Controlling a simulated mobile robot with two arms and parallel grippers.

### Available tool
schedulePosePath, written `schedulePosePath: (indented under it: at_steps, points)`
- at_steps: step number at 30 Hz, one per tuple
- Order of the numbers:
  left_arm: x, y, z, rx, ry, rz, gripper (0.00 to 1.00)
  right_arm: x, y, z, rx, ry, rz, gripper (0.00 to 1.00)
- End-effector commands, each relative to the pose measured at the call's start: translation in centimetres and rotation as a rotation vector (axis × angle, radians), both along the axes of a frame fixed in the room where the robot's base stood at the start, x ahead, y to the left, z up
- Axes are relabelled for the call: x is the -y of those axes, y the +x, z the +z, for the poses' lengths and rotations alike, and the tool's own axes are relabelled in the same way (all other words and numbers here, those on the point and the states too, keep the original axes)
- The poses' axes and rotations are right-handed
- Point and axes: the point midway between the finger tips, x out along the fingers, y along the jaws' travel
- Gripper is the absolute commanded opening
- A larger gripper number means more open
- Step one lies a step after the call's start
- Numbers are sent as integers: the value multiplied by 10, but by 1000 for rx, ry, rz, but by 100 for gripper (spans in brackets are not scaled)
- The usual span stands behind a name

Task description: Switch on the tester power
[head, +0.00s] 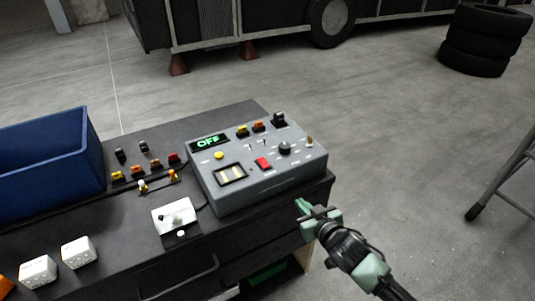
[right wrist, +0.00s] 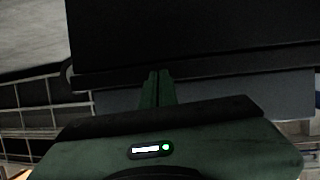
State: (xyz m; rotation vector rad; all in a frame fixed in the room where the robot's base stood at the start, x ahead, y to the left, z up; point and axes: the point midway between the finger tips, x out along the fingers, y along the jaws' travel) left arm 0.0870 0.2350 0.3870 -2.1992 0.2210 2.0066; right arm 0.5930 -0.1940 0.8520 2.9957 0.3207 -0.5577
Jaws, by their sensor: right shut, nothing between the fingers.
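The tester (head: 240,190) is a grey box with a sloping panel at the right end of the dark bench. Its display (head: 208,142) reads "OFF" in green. The panel carries a red switch (head: 263,163), a black knob (head: 284,148), a yellow button (head: 219,155) and small toggles. Which control is the power switch, I cannot read. My right gripper (head: 303,205) is shut and empty, just off the bench's front right corner, apart from the tester. In the right wrist view its fingers (right wrist: 157,88) are together before a dark surface. My left gripper is out of view.
A blue bin (head: 45,160) stands at the bench's left. Small coloured connectors, a white plate (head: 175,216) and white boxes (head: 79,252) lie on the bench. A stepladder (head: 510,160) and stacked tyres (head: 486,40) stand right. Floor between is clear.

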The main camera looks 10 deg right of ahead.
Motion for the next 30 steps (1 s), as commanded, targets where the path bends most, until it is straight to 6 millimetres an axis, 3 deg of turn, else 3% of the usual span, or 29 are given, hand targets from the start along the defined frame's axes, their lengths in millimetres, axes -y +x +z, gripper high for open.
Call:
schedulePosePath:
  at_steps: [1, 3, 6, 9, 13, 23, 30]
  points:
    - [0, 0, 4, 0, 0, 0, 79, -9, 4, 36, 52, 15, 22, 0]
    - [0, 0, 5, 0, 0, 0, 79, -21, 6, 75, 110, 42, 49, 0]
    - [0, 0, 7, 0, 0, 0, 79, -34, 5, 119, 177, 72, 87, 0]
    - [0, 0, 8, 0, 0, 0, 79, -44, 2, 148, 221, 95, 115, 0]
    - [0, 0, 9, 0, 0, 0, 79, -49, -1, 164, 245, 111, 133, 0]
    - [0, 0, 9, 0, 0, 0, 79, -50, 0, 164, 246, 112, 132, 0]
    - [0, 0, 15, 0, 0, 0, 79, -58, 22, 164, 247, 112, 131, 0]
